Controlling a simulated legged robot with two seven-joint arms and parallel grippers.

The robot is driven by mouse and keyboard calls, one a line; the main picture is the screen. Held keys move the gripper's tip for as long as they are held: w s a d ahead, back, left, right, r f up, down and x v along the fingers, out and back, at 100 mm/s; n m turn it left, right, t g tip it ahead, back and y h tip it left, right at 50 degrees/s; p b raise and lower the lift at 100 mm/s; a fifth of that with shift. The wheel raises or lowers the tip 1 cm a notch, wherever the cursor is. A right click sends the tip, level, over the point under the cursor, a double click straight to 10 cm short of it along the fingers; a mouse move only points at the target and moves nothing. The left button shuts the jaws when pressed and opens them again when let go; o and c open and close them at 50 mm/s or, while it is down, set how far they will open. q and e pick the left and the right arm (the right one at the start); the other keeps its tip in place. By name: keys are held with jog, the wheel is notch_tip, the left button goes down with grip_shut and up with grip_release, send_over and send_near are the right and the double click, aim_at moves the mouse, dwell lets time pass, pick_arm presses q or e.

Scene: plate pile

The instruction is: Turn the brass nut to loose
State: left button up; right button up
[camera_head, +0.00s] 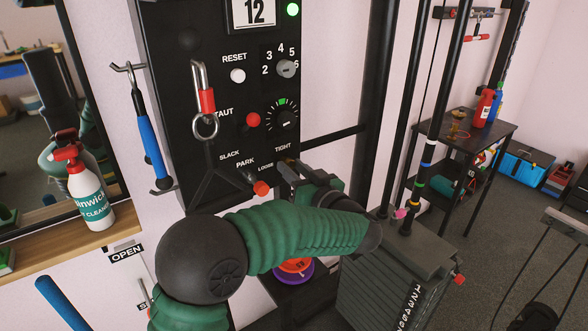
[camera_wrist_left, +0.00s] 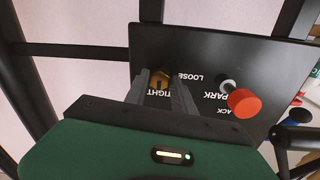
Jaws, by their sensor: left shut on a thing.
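The brass nut (camera_wrist_left: 159,78) sits on the black panel in the left wrist view, beside the printed words TIGHT and LOOSE. My left gripper (camera_wrist_left: 161,86) has one finger on either side of the nut and is shut on it. In the head view my left gripper (camera_head: 287,170) is at the panel's lower right, just under the word TIGHT. The gripper and arm hide most or all of the nut there. My right gripper is in neither view.
The black panel (camera_head: 224,70) carries knobs, buttons and a hanging carabiner (camera_head: 204,100). A red-tipped lever (camera_head: 261,188) stands out close to the left of my gripper; its red knob also shows in the left wrist view (camera_wrist_left: 243,102). A weight stack (camera_head: 385,285) stands at lower right.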

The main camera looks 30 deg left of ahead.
pick_arm(q)
grip_shut()
jog(key=shift+n, duration=0.4)
jog(key=n+b, duration=0.1)
jog(key=n, duration=0.1)
jog(key=shift+f+n, duration=0.15)
jog(key=shift+n, duration=0.15)
jog(key=shift+w+f+n+g+y+b, duration=0.15)
jog(key=shift+n+y+b, duration=0.1)
jog(key=shift+n+b, duration=1.9)
jog(key=shift+s+f+n+g+y+b, duration=0.15)
jog(key=shift+n+b, duration=1.05)
jog(key=shift+n, duration=1.8)
jog(key=shift+w+f+n+g+y+b, duration=0.1)
jog(key=shift+n+y+b, duration=0.2)
jog(key=shift+n+b, duration=1.85)
jog(key=shift+r+n+p, duration=0.1)
jog(key=shift+n+p, duration=0.3)
jog(key=shift+n, duration=0.1)
